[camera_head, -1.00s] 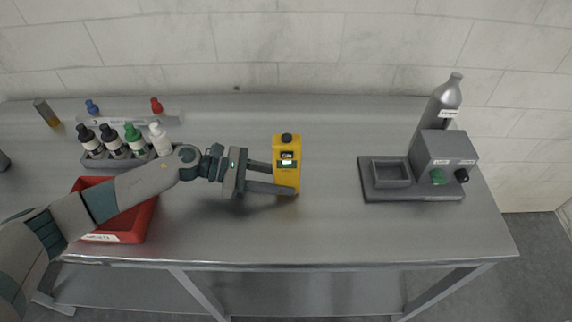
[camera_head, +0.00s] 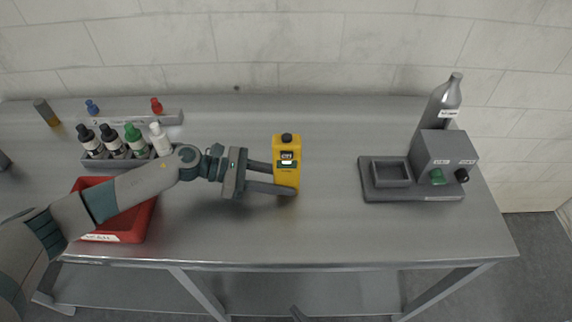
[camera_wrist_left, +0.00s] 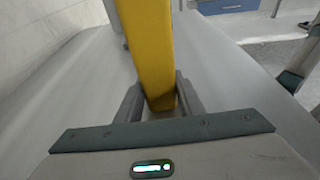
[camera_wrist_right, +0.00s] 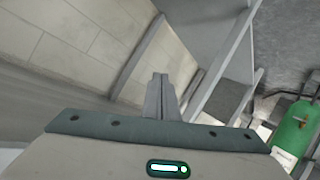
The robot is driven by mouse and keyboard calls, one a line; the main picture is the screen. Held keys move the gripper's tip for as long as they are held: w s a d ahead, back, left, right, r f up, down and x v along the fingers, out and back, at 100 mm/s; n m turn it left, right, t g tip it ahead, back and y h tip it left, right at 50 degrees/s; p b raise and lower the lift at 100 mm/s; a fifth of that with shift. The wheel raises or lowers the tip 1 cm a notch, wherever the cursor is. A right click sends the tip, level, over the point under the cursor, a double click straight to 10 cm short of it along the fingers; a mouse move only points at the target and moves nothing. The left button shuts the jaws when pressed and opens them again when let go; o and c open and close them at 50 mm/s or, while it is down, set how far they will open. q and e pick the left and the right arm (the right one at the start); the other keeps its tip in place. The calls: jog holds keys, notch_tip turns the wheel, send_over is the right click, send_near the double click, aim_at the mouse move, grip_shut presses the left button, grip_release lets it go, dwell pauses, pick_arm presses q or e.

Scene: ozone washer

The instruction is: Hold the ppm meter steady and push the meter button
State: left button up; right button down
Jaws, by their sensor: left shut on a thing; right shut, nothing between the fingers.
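The yellow ppm meter (camera_head: 287,178) stands upright on the metal table in the head view. It has a dark button (camera_head: 287,138) on top and a small lit display (camera_head: 287,163) on its front. My left gripper (camera_head: 280,178) is shut on the meter from the left side. The left wrist view shows the yellow body (camera_wrist_left: 150,50) between its two fingers. My right gripper (camera_wrist_right: 160,90) is shut and empty in the right wrist view.
A red tray (camera_head: 140,222) and a bottle rack (camera_head: 95,162) with several bottles are at the left, near my left arm. A grey device (camera_head: 445,150) and a metal bottle (camera_head: 446,95) stand at the right. The table between meter and device is clear.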

jog(key=a+r+n+t+y, duration=0.2)
jog(key=a+r+y, duration=0.15)
jog(key=r, duration=0.95)
jog(key=a+r+n+t+y, duration=0.2)
jog(key=a+r, duration=0.3)
jog(key=r, duration=0.9)
jog(key=w+d+r+n+t, duration=0.2)
jog(key=w+d+r+n, duration=0.1)
jog(key=r, duration=0.4)
jog(key=w+d+r+n+t, duration=0.3)
jog(key=w+r+n, duration=0.3)
jog(key=r+n, duration=0.1)
jog(key=shift+w+r+n+y, duration=0.3)
jog(key=shift+r+y, duration=0.15)
jog(key=shift+r, duration=0.3)
jog(key=shift+w, duration=0.2)
send_near(287, 155)
jog(key=w+a+r, duration=0.3)
jog(key=r, duration=0.1)
jog(key=shift+a, duration=0.4)
